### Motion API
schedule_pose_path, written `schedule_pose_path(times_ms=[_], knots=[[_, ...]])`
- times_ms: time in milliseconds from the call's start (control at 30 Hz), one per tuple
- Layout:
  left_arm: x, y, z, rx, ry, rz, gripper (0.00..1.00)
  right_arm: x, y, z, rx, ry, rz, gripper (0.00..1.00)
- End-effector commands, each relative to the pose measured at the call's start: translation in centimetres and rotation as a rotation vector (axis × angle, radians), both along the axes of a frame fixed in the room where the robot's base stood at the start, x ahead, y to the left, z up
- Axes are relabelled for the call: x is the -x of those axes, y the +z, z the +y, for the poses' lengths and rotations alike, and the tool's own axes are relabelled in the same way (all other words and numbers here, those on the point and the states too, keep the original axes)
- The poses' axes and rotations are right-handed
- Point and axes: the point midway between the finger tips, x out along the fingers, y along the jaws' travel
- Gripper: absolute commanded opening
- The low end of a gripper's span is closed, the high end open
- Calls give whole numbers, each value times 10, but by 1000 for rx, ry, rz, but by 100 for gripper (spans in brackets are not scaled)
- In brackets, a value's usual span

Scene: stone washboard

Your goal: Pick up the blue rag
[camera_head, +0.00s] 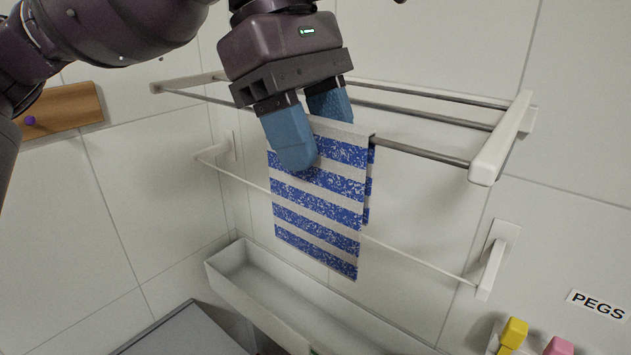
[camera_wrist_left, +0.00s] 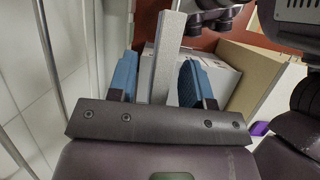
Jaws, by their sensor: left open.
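The blue rag (camera_head: 318,215), with blue and whitish stripes, hangs over the front bar of a wall rack. My left gripper (camera_head: 312,135) is above it, pointing down and open. One blue finger is in front of the rag's upper part; the other is behind, its tip hidden by the rag. In the left wrist view, a pale strip (camera_wrist_left: 167,55), seemingly the rag's top fold, runs between the two fingers (camera_wrist_left: 157,80) with gaps on both sides. My right gripper is not in view.
The white rack (camera_head: 500,140) has several bars. A thin lower rail (camera_head: 420,260) passes behind the rag. A white trough (camera_head: 255,295) lies below. A wooden board (camera_head: 65,112) is on the left wall. A PEGS label (camera_head: 597,305) and coloured pegs (camera_head: 515,332) are at lower right.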

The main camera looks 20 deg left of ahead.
Motion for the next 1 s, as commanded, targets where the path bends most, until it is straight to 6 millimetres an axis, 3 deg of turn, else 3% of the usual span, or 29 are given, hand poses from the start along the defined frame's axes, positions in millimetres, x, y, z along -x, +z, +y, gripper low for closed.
schedule_pose_path(times_ms=[467, 500, 800, 1000], knots=[[0, -2, 0, 0, 0, 0, 46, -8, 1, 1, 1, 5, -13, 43], [0, -2, 0, 0, 0, 0, 44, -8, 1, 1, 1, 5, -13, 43], [0, -2, 0, 0, 0, 0, 0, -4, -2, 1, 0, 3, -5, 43], [0, -1, 0, 0, 0, 0, 0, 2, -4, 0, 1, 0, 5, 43]])
